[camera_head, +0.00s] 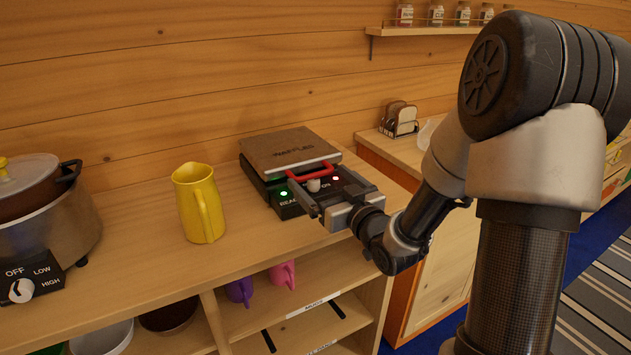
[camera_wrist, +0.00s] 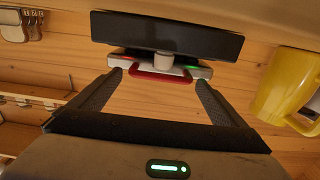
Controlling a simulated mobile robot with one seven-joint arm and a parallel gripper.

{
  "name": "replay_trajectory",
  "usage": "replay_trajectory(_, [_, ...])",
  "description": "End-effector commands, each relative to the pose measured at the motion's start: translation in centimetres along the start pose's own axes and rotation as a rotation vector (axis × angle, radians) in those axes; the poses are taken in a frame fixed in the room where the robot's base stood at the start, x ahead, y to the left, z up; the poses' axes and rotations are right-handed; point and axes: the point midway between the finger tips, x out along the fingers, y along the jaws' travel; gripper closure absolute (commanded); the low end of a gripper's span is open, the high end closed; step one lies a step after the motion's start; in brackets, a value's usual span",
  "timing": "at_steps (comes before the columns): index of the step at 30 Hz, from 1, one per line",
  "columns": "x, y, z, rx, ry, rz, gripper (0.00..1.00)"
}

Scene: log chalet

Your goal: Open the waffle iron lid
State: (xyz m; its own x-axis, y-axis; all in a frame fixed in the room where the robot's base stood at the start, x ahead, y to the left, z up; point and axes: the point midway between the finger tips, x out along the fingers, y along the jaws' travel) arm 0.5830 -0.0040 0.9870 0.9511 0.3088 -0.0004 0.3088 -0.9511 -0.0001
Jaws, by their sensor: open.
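A red handle (camera_head: 312,171) projects from the lid's front edge. A green light and a red light glow on the front panel. My gripper (camera_head: 315,178) is open and empty at the front of the iron, its fingers pointing toward the handle. In the wrist view, which looks upside down, the red handle (camera_wrist: 163,76) lies between the tips of the two spread fingers (camera_wrist: 158,80); I cannot tell whether they touch it.
A yellow pitcher (camera_head: 199,203) stands left of the iron, also in the wrist view (camera_wrist: 285,85). A cooker (camera_head: 45,225) is at the far left. A toast rack (camera_head: 399,120) stands on the counter behind right. Mugs (camera_head: 283,274) sit on the shelf below. Counter between pitcher and iron is clear.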

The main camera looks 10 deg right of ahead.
Motion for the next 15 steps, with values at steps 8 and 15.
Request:
replay_trajectory(8, [3.1,-0.1,0.1,0.000,0.000,-0.001,0.05])
replay_trajectory(15, [3.4,0.0,0.0,0.000,0.000,0.000,0.05])
